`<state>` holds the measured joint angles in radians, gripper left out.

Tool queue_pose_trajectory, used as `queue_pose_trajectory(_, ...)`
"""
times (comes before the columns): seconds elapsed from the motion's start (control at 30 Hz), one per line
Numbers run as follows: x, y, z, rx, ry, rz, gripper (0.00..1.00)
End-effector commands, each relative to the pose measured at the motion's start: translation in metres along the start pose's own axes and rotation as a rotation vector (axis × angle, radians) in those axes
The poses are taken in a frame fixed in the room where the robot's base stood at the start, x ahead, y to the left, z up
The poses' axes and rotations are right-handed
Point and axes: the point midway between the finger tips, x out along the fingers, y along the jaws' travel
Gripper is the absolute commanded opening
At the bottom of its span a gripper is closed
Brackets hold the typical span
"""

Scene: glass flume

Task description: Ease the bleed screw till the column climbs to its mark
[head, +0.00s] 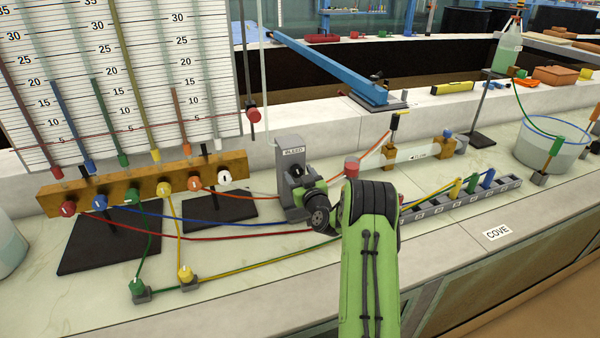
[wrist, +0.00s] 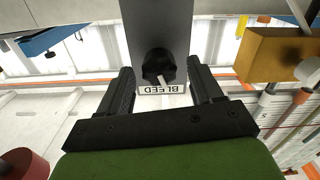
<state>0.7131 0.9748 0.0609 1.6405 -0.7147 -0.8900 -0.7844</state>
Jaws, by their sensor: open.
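The grey bleed block (head: 291,190), labelled BLEED, stands on the bench with a black screw knob (head: 296,171) on its face. In the wrist view the knob (wrist: 158,67) sits between the tips of my gripper (wrist: 160,72), whose fingers are apart with a gap on each side. The label shows upside down there. In the head view my arm hides most of the gripper. The scale board (head: 140,75) at the left carries several coloured liquid columns, including an orange one (head: 180,120). A thin red line crosses the board, with a red knob (head: 254,115) at its right end.
Coloured hoses run low across the bench. A grey rack (head: 450,205) of pegs lies right of my arm, and a bucket (head: 550,145) stands further right. The front bench strip is mostly clear.

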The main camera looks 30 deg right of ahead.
Motion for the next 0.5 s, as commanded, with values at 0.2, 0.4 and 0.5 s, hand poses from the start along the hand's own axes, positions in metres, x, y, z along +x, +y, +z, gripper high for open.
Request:
queue_pose_trajectory(0.2,0.0000,0.0001,0.0006,0.000,-0.001,0.000,0.62)
queue_pose_trajectory(0.4,-0.0002,0.0002,0.0005,-0.001,-0.001,0.000,0.31)
queue_pose_trajectory(0.5,-0.0003,0.0001,0.0005,-0.001,-0.001,0.000,0.16)
